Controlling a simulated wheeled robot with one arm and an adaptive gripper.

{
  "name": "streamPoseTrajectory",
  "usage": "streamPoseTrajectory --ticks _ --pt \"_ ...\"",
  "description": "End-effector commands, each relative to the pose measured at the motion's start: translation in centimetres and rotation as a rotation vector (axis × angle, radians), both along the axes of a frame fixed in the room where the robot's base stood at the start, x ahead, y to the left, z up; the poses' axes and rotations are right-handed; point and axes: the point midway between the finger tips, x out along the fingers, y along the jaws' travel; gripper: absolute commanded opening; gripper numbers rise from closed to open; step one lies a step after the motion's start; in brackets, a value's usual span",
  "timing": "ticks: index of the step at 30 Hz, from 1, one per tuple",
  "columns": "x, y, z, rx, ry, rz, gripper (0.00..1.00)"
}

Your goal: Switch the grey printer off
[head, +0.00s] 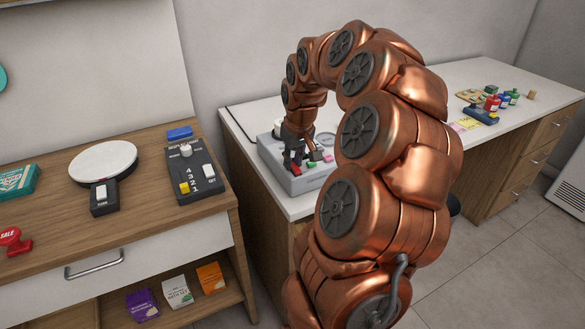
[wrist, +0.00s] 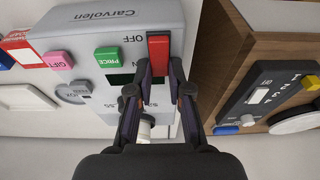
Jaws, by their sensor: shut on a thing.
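The grey printer (head: 303,182) sits on the white counter's near left end. In the wrist view its grey body (wrist: 95,35) shows upside-down "Carvolen" lettering, a red switch (wrist: 158,48) beside the word OFF, a green PRICE button (wrist: 107,57) and a pink GIFT button (wrist: 59,61). My gripper (wrist: 160,70) has its two fingertips on either side of the red switch and is shut on it. In the head view my gripper (head: 294,156) reaches down over the printer, and my arm hides part of the counter. The switch's lower end is hidden between the fingers.
A wooden counter (head: 60,205) on the left holds a dark panel (head: 187,172) with numbered switches and a round white-topped device (head: 103,161). Small bottles (head: 492,103) and a blue item (head: 481,116) stand further along the white counter. A gap separates the counters.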

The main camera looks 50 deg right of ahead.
Motion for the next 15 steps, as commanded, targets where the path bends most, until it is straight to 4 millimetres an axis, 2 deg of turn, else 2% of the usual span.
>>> streamPoseTrajectory --ticks 2,15 --pt "-0.09 -0.02 -0.45 -0.013 -0.036 -0.001 0.0" --pt "-0.32 0.14 0.12 -0.048 -0.134 0.0 0.0"
